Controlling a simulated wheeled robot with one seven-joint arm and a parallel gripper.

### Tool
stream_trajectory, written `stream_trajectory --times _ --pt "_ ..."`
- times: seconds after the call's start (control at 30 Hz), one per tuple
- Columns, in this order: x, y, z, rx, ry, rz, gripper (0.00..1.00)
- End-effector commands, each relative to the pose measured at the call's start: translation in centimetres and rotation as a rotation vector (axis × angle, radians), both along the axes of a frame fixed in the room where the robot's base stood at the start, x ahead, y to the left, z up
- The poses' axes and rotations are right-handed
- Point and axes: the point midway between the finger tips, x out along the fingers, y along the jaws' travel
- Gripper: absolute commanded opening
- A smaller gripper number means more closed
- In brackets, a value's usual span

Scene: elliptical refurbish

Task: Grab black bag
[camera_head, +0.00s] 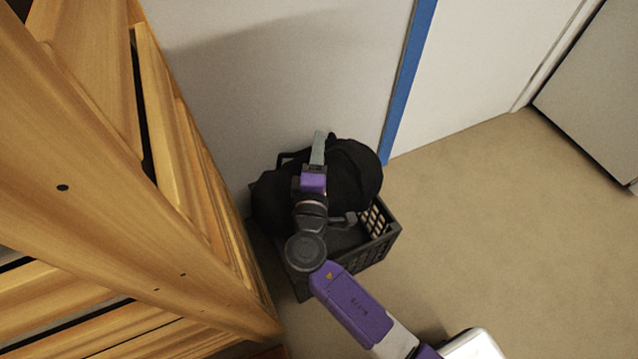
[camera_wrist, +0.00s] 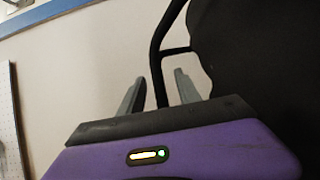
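The black bag (camera_head: 354,182) sits in a black crate (camera_head: 370,250) against the wall. My gripper (camera_head: 319,147) is over the bag in the head view and hides part of it. In the wrist view, the two grey fingers of my gripper (camera_wrist: 158,92) are apart. A thin black strap or handle (camera_wrist: 156,55) of the bag shows in the gap between them; I cannot tell how deep it lies there. The dark body of the bag (camera_wrist: 250,50) fills the right side of that view.
A wooden slatted structure (camera_head: 120,190) stands close on the left of the crate. The white wall (camera_head: 280,70) with a blue strip (camera_head: 409,80) is behind. Open tan floor (camera_head: 500,230) lies to the right. A grey panel (camera_head: 595,95) is at the far right.

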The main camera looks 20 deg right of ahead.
Motion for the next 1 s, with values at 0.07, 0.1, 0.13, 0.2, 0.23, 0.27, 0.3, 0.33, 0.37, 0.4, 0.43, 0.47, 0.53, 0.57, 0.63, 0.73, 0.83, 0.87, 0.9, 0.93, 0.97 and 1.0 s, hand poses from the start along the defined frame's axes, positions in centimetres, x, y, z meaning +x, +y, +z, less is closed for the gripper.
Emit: stream_trajectory --times 0.07,0.1,0.13,0.2,0.23,0.27,0.3,0.33,0.37,0.4,0.43,0.47,0.53,0.57,0.63,0.73,0.83,0.87,0.9,0.93,0.97,1.0 --pt "-0.02 0.01 0.0 0.0 0.0 0.0 0.26" --pt "-0.03 0.02 0.0 0.0 0.0 0.0 0.18" --pt "-0.03 0.02 0.0 0.0 0.0 0.0 0.13" --pt "-0.03 0.02 0.0 0.0 0.0 0.0 0.0" --pt "-0.03 0.02 0.0 0.0 0.0 0.0 0.0" --pt "-0.03 0.02 0.0 0.0 0.0 0.0 0.0" --pt "-0.03 0.02 0.0 0.0 0.0 0.0 0.0" --pt "-0.03 0.02 -0.01 0.0 0.0 0.0 0.0" --pt "-0.04 0.03 -0.01 0.0 0.0 0.0 0.0" --pt "-0.04 0.03 -0.01 0.0 0.0 0.0 0.0" --pt "-0.04 0.03 -0.01 0.0 0.0 0.0 0.0" --pt "-0.04 0.03 -0.02 0.0 0.0 0.0 0.0" --pt "-0.05 0.03 -0.02 0.0 0.0 0.0 0.0" --pt "-0.05 0.03 -0.02 0.0 0.0 0.0 0.0" --pt "-0.05 0.03 -0.03 0.0 0.0 0.0 0.0" --pt "-0.05 0.04 -0.03 0.001 0.0 0.0 0.0" --pt "-0.05 0.04 -0.04 0.001 0.0 0.0 0.0" --pt "-0.05 0.04 -0.04 0.001 0.0 0.0 0.0" --pt "-0.06 0.05 -0.04 0.001 0.0 0.0 0.0" --pt "-0.06 0.05 -0.05 0.001 0.0 0.0 0.0" --pt "-0.06 0.05 -0.05 0.001 0.0 0.0 0.0" --pt "-0.06 0.05 -0.05 0.001 0.0 0.0 0.0"
